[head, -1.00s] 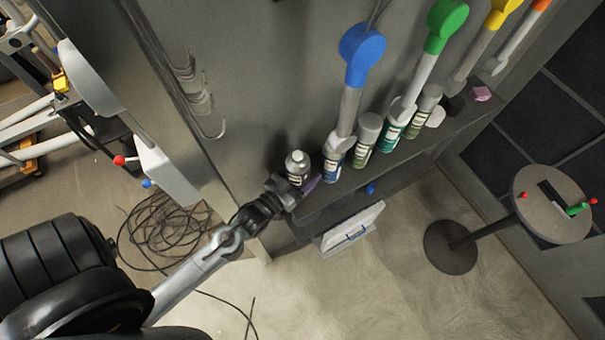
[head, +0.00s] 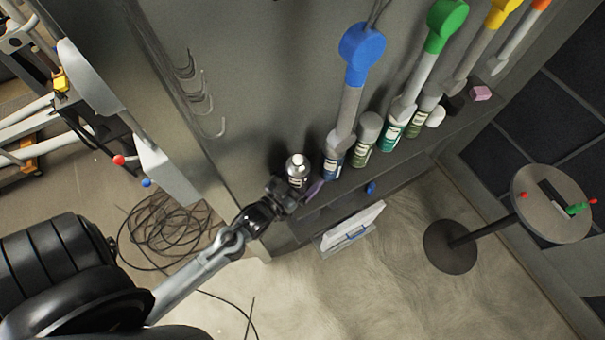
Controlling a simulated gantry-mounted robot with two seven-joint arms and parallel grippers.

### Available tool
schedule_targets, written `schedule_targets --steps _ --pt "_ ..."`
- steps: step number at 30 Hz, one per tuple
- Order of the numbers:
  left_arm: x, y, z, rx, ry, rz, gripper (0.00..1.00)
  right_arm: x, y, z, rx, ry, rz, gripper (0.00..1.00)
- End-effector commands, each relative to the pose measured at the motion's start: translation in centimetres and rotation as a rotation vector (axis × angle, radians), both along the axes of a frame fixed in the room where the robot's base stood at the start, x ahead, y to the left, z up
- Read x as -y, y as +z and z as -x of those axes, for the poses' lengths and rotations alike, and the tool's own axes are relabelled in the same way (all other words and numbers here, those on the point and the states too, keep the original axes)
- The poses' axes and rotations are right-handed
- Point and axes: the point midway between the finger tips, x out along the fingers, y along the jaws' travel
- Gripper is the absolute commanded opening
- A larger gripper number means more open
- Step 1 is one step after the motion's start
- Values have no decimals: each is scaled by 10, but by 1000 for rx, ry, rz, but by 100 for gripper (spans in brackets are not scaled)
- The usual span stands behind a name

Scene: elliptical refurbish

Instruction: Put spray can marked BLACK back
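A spray can (head: 297,168) with a silver top and a dark, labelled body is at the left end of the grey shelf (head: 318,207). Its label is too small to read. My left gripper (head: 287,193) is at the lower front of this can, against or very close to it. The fingers are small and partly hidden, so I cannot tell whether they are closed on it. I cannot tell whether the can rests on the shelf or is held just above it. My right gripper is not in view.
A blue can (head: 333,165), a grey-green can (head: 365,140), a teal can (head: 392,128) and another green can (head: 420,112) line the shelf. Long blue-topped (head: 362,55) and green-topped (head: 447,22) handles stand behind. Wall hooks (head: 200,100) are left. A round stand (head: 550,204) is right.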

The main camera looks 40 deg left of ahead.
Motion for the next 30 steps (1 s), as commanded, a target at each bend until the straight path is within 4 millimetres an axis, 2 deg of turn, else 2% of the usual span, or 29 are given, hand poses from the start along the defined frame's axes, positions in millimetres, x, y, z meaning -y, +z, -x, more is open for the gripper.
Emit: schedule_targets --steps 5,8,24,30 --pt "0 4 0 1 0 0 99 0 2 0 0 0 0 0" --pt "0 1 8 -3 0 0 99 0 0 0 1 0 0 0" --pt "2 1 95 -3 0 1 99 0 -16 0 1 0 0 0" --pt "3 2 114 -3 0 1 99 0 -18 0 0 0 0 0"
